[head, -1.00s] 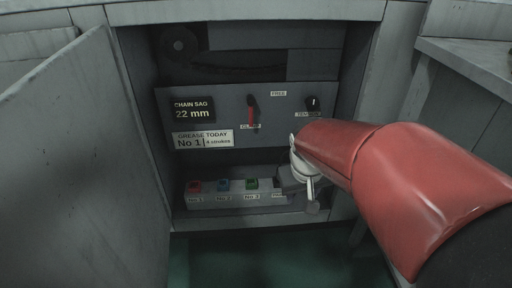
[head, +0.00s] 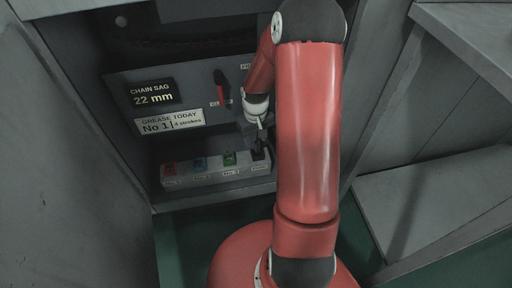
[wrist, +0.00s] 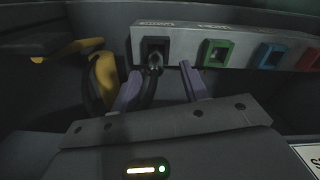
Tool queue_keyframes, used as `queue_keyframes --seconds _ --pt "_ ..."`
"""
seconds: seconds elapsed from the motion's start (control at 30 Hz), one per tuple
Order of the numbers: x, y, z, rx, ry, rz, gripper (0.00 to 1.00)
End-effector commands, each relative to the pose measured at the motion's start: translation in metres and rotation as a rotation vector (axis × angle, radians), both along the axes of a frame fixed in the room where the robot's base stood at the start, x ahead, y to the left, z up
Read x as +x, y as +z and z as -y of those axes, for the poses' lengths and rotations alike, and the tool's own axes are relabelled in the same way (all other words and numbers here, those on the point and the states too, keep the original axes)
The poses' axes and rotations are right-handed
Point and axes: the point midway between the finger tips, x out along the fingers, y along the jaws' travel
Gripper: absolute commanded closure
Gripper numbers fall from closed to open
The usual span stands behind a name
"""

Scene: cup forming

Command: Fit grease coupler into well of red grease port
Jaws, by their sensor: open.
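The red grease port (head: 170,170) is at the left end of a pale block in the head view; in the wrist view it is partly cut off at the right edge (wrist: 311,59). The grease coupler (wrist: 155,61) is a small dark fitting on a black hose. It stands at the black-framed well (wrist: 152,43) at the other end of the block; how deep it sits is unclear. My gripper (wrist: 161,68) is open, its purple fingers on either side of the coupler with visible gaps. In the head view my gripper (head: 251,136) is small and dark above that end.
The block also has a green port (wrist: 215,53) and a blue port (wrist: 268,56). A sign (head: 170,122) reads "Grease today No 1, 4 strokes". A red lever (head: 220,90) is on the panel above. Yellow parts (wrist: 103,78) are left of my fingers. Cabinet walls enclose both sides.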

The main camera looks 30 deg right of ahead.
Motion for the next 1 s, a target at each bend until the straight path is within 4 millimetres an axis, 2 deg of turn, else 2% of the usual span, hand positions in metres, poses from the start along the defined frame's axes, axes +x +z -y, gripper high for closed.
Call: queue_keyframes --seconds 0.1,0.23,0.57,0.9,1.0 --pt "-0.005 -0.02 0.005 0.002 -0.003 -0.005 0.55" --pt "-0.005 -0.037 0.005 0.001 0.0 -0.004 0.55" --pt "-0.004 -0.044 0.006 0.0 -0.001 0.0 0.55" --pt "-0.004 -0.043 0.006 0.0 -0.001 -0.001 1.0" --pt "-0.004 -0.043 0.006 0.0 -0.001 0.0 1.0"
